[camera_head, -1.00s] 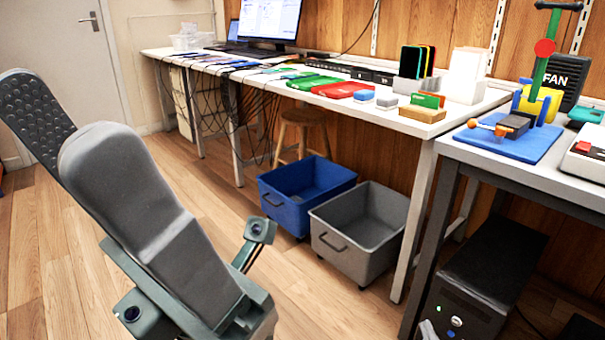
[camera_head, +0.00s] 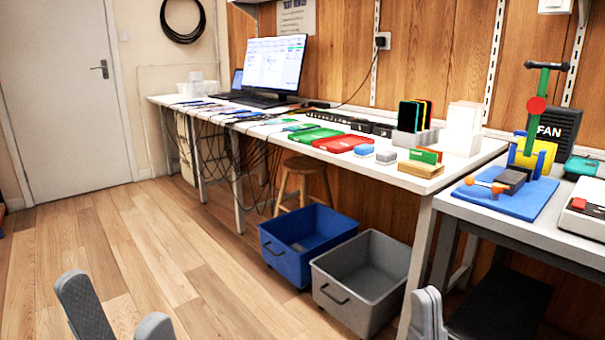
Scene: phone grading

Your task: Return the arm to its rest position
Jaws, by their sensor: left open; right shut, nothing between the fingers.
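My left gripper (camera_head: 118,312) shows at the bottom left of the head view. Its two grey fingers stand apart with nothing between them, over the wooden floor and in front of the bins. My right gripper (camera_head: 427,312) shows at the bottom edge, right of the grey bin. Its fingertips are together and hold nothing. The arms behind both grippers are out of view below.
A blue bin (camera_head: 272,242) and a grey bin (camera_head: 330,284) stand on the floor beneath the long white table (camera_head: 388,167). A grey workbench (camera_head: 470,210) with a blue mat stands at the right. The floor (camera_head: 140,240) at left is clear.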

